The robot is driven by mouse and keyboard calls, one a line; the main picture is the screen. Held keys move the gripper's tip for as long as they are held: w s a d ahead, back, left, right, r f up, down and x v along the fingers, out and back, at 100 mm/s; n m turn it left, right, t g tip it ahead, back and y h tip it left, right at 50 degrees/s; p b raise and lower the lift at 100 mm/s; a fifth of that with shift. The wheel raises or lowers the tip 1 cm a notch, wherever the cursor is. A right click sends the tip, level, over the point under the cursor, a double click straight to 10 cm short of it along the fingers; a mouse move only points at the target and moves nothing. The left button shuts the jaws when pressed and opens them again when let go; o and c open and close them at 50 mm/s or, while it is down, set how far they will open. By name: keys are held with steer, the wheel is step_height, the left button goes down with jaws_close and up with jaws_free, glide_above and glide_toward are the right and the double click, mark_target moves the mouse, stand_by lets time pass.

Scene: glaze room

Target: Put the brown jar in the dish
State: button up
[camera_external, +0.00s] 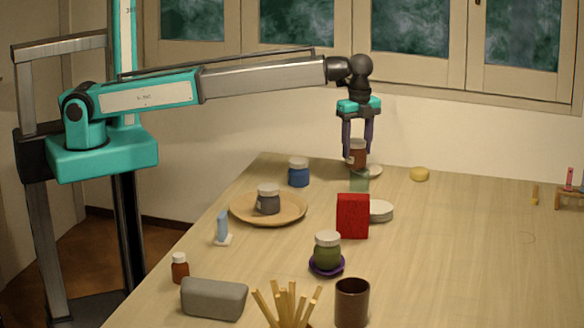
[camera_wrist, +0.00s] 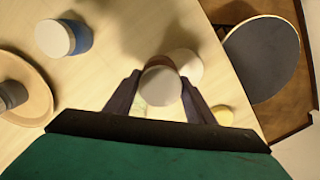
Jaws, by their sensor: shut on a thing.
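The brown jar (camera_external: 357,160) is held upright between the fingers of my gripper (camera_external: 357,152), near the far edge of the table. In the wrist view its pale lid (camera_wrist: 160,87) faces the camera, between the two dark fingers (camera_wrist: 158,95), and hides most of its body. A small white dish (camera_external: 374,171) lies just behind and right of the jar; it also shows in the wrist view (camera_wrist: 190,66), partly covered by the jar. The jar appears slightly above the table; the exact gap is unclear.
A pale green object (camera_external: 359,182) stands just in front of the jar. A blue jar (camera_external: 298,176) is to the left, and a wooden plate (camera_external: 240,212) holds a grey jar. A red box (camera_external: 352,216) and stacked white dishes (camera_external: 380,211) are nearer. Table right is mostly clear.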

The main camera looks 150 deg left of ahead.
steer(key=shift+f, duration=0.55)
steer(key=o, duration=1.4)
steer(key=shift+f, duration=0.1)
steer(key=shift+c, duration=0.2)
steer(key=shift+w+r+b, duration=0.15)
steer(key=shift+r+b, duration=0.65)
steer(key=shift+r, duration=2.25)
steer(key=shift+w+r+b, duration=0.15)
steer(key=shift+r+b, duration=0.6)
steer(key=shift+r, duration=2.3)
